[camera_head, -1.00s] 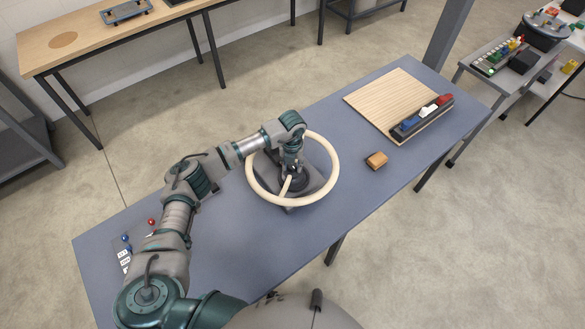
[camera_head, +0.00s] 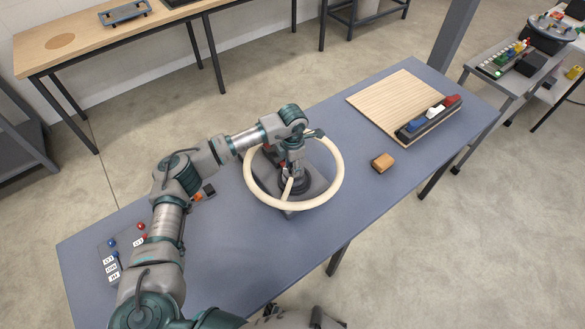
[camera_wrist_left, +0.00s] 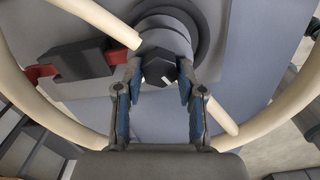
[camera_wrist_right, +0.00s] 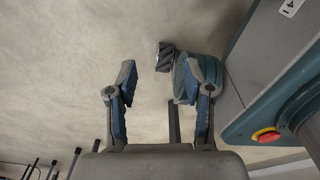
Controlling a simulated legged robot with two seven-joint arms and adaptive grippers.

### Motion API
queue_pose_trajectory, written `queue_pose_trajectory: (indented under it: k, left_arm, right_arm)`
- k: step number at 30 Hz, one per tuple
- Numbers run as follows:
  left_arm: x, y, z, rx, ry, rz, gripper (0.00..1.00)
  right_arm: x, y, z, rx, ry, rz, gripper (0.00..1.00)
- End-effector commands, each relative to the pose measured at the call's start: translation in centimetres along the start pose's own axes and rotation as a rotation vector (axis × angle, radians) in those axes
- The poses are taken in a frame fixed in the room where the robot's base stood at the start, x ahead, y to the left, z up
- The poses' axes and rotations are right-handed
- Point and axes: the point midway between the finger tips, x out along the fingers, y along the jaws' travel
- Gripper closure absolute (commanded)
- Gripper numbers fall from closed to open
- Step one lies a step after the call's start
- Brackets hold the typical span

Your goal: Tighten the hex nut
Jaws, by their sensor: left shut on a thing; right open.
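A cream ring-shaped wheel (camera_head: 335,184) with spokes stands on a dark mount on the blue-grey table. The dark hex nut (camera_wrist_left: 160,68) sits at the wheel's hub in the left wrist view, with a small white mark on its face. My left gripper (camera_head: 291,170) reaches down inside the ring to the hub. Its blue-padded fingers (camera_wrist_left: 157,92) are on either side of the nut, shut on it. In the head view the gripper and wrist hide the nut. My right gripper (camera_wrist_right: 157,80) is open and empty, seen only in its own wrist view, over the floor.
A red-and-dark part (camera_wrist_left: 42,74) lies beside the hub, inside the ring. A tan block (camera_head: 383,162) and a wooden board (camera_head: 390,98) with a dark tray (camera_head: 428,119) of coloured pieces lie to the right. A labelled panel with knobs (camera_head: 113,262) is at the left end. The front table middle is clear.

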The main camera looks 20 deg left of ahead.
Motion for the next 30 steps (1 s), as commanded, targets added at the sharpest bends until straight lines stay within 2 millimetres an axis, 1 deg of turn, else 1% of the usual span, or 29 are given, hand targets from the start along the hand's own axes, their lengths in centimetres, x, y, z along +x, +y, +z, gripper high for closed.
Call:
queue_pose_trajectory:
  k: [1,2,3,6,9,11,30]
  left_arm:
    - [0.4,0.0,0.0,0.043,0.001,0.000,0.96]
    - [0.4,0.0,0.0,0.071,0.001,0.000,0.96]
    - [0.3,0.0,0.0,0.109,0.001,0.000,0.96]
    - [0.3,0.0,0.0,0.204,0.001,-0.001,0.96]
    - [0.3,0.0,-0.1,0.295,0.002,0.000,0.96]
    - [0.2,0.0,-0.1,0.330,0.003,-0.001,0.96]
    - [0.0,0.0,-0.1,0.337,0.002,0.000,0.96]
  right_arm:
    - [0.6,0.0,0.1,0.000,-0.004,0.000,0.49]
    - [0.7,0.1,-0.4,-0.001,0.001,0.001,0.49]
    - [0.6,0.2,-1.4,-0.001,0.012,0.003,0.49]
    - [0.6,0.3,-3.3,0.002,0.022,0.003,0.49]
    - [0.4,0.2,-4.9,0.005,0.029,0.003,0.49]
    - [0.2,0.2,-5.4,0.005,0.030,0.003,0.49]
    - [0.1,0.3,-5.6,0.006,0.028,0.003,0.49]
